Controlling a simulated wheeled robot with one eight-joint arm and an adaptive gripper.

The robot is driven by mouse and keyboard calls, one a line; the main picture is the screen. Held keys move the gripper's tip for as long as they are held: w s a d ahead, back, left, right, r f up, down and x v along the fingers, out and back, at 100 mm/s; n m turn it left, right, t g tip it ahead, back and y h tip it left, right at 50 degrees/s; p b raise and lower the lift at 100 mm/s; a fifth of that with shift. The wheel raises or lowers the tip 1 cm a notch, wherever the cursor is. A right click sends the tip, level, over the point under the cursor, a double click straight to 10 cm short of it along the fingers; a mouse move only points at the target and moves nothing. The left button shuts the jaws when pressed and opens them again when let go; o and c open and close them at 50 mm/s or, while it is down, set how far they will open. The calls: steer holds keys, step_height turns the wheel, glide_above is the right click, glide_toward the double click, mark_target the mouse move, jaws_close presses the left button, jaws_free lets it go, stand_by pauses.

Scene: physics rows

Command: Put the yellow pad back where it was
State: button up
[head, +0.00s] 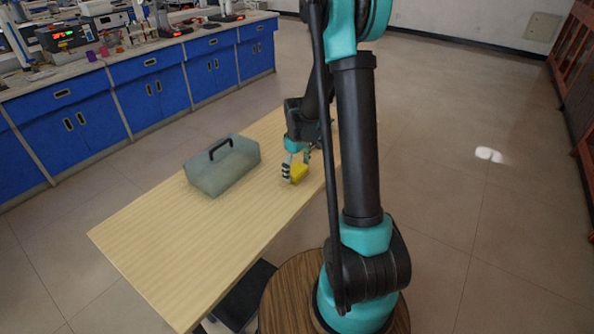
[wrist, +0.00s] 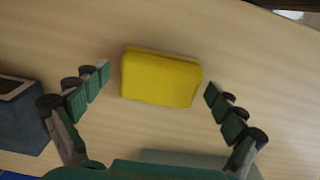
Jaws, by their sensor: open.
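The yellow pad (head: 300,173) lies on the wooden table, partly hidden by my gripper in the head view. In the wrist view the yellow pad (wrist: 160,78) is a block with its long side across the picture, between my fingers. My gripper (wrist: 158,82) is open, with one finger on each side of the pad and a visible gap on both sides. In the head view my gripper (head: 296,166) points down at the pad. I cannot tell its exact height over the table. No mark shows where the pad was before.
A grey-green box with a black handle (head: 208,177) stands on the table (head: 150,240), left of the pad. A grey box part (wrist: 20,125) shows at the wrist view's left edge. A flat grey-green thing (wrist: 185,158) shows below the pad there. The table's near end is clear.

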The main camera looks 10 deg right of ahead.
mark_target(297, 169)
step_height(297, 169, up, 12)
steer(key=f, duration=0.1)
steer(key=s+d+f+m+t, duration=0.2)
steer(key=s+m, duration=0.2)
steer(key=s, duration=0.7)
steer(key=s+d+f+m+t, duration=0.1)
steer(key=s+m, duration=0.4)
steer(key=s, duration=0.7)
steer(key=shift+d+f+t, duration=0.4)
steer(key=shift+d+t, duration=0.05)
steer(key=shift+t, duration=0.15)
steer(key=shift+w, duration=0.1)
